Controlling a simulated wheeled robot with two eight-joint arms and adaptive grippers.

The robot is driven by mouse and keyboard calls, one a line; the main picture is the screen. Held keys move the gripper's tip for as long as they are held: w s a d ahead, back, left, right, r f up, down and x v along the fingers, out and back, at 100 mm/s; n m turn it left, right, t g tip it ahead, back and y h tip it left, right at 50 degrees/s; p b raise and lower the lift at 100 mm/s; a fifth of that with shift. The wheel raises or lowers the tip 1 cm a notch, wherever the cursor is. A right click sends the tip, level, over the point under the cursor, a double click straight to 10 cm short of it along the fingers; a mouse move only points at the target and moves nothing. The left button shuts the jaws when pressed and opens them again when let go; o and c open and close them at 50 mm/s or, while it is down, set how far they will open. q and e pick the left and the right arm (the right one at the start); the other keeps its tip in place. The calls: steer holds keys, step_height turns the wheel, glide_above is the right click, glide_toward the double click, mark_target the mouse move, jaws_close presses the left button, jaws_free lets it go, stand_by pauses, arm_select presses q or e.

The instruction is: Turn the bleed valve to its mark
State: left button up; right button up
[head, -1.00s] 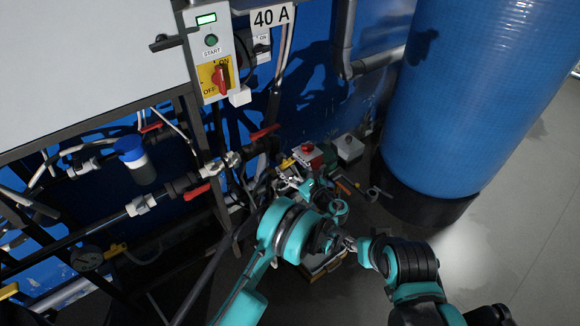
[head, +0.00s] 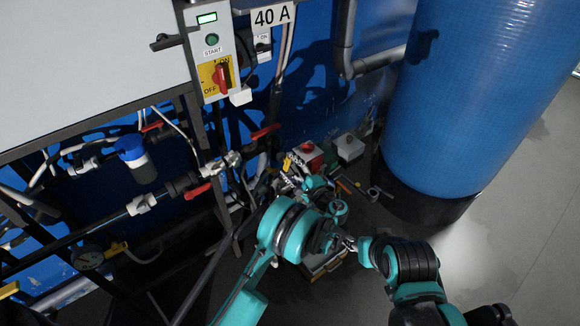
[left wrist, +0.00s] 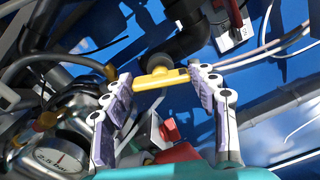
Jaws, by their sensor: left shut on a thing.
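The bleed valve's yellow handle (left wrist: 160,77) lies between the two fingers of my left gripper (left wrist: 165,98) in the left wrist view. The fingers are shut on it, one at each end. The handle sits in front of a dark round pipe fitting and lies nearly level in that view. In the head view the left gripper (head: 290,180) is small and cluttered, with the yellow handle (head: 287,163) just above it. I cannot make out the valve's mark.
A pressure gauge (left wrist: 58,158) and hoses are close to the left finger in the wrist view. A red-topped box (head: 308,155) and a grey box (head: 348,148) stand behind the gripper. A large blue tank (head: 470,90) stands at right. Red-handled pipes run at left.

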arm_select(q)
steer(key=shift+n, duration=2)
steer(key=shift+f, duration=0.1)
steer(key=o, duration=1.2)
steer(key=shift+c, duration=0.2)
steer(key=shift+s, duration=0.1)
steer(key=v, duration=0.7)
steer(key=shift+s+d, duration=0.1)
